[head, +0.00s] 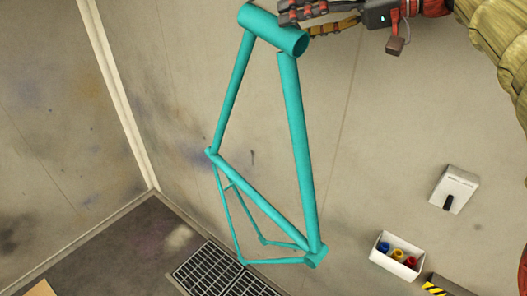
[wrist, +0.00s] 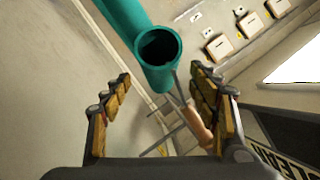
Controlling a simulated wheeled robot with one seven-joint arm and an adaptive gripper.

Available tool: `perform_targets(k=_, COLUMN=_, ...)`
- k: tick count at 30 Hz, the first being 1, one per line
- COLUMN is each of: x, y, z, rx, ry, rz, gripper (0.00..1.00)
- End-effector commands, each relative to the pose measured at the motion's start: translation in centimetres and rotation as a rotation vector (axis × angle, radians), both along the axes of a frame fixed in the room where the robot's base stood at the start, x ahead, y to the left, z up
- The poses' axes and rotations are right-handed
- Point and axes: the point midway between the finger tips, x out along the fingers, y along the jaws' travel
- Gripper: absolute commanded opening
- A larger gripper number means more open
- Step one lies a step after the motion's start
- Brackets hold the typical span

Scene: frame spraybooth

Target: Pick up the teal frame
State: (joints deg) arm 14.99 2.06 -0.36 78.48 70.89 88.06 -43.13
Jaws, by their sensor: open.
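The teal frame (head: 299,150) is a bicycle-shaped frame of tubes, hanging upright in the middle of the head view. Its short thick tube (head: 262,24) is at the top, and the thin rear tubes are at the bottom. My gripper (head: 312,18) is at the upper right of that thick tube, and its fingers overlap the tube's edge in the picture. In the wrist view, the round open end of a teal tube (wrist: 143,48) shows above and between the spread fingers of my gripper (wrist: 160,78). No finger visibly closes on it. What holds the frame up is hidden.
A white bin (head: 397,256) with coloured items and a white box (head: 454,189) are on the right wall. A black floor grate (head: 222,271) lies below the frame. Thin grey rods (wrist: 172,130) show beyond the fingers.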

Motion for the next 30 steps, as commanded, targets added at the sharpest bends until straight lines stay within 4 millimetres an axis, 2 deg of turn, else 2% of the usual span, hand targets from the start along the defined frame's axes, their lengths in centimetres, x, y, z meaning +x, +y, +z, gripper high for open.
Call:
perform_targets(k=14, x=1.7, y=5.1, z=-1.8, rx=-0.002, ry=0.002, rz=0.001, gripper=0.6)
perform_targets(k=23, x=1.8, y=5.4, z=-2.0, rx=-0.002, ry=0.001, rz=-0.001, gripper=0.59)
perform_targets(k=30, x=1.8, y=5.4, z=-2.0, rx=-0.002, ry=0.001, rz=-0.001, gripper=0.46)
